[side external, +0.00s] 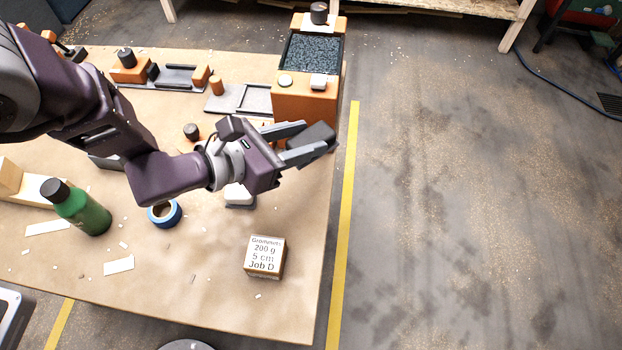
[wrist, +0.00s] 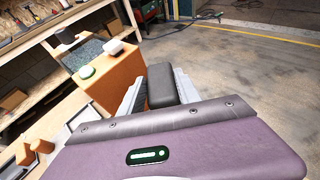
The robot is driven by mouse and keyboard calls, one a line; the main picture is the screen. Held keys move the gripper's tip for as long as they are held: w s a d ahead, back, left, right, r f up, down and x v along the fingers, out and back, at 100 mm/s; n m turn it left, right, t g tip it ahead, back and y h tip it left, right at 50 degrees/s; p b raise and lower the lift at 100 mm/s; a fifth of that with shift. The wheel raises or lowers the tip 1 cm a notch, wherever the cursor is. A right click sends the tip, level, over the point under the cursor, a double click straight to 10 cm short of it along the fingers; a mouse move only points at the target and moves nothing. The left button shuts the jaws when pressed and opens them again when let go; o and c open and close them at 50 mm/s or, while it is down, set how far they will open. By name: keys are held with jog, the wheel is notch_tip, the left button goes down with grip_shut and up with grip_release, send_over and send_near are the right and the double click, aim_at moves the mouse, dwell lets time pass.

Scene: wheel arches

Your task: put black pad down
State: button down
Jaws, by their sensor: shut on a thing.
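The black pad (side external: 319,134) is a dark block held between the fingers of my gripper (side external: 305,144) in the side external view. My gripper is shut on it and reaches out near the right edge of the table (side external: 215,290), above the surface. In the wrist view the black pad (wrist: 162,86) sits between the two grey fingers, with its near end hidden by the gripper body. The pad is held just in front of and to the right of an orange box (side external: 305,103).
The orange box has a dark speckled top, a black knob (side external: 319,13) and two pale pieces on it. Bare table lies at the front right.

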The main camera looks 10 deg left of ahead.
notch_tip(320, 180, down, 11)
jog(key=shift+f, duration=0.2)
jog(key=shift+f, duration=0.15)
jog(key=c, duration=0.9)
grip_release()
jog(key=shift+o, duration=0.2)
jog(key=shift+r, duration=0.2)
jog(key=v, duration=1.2)
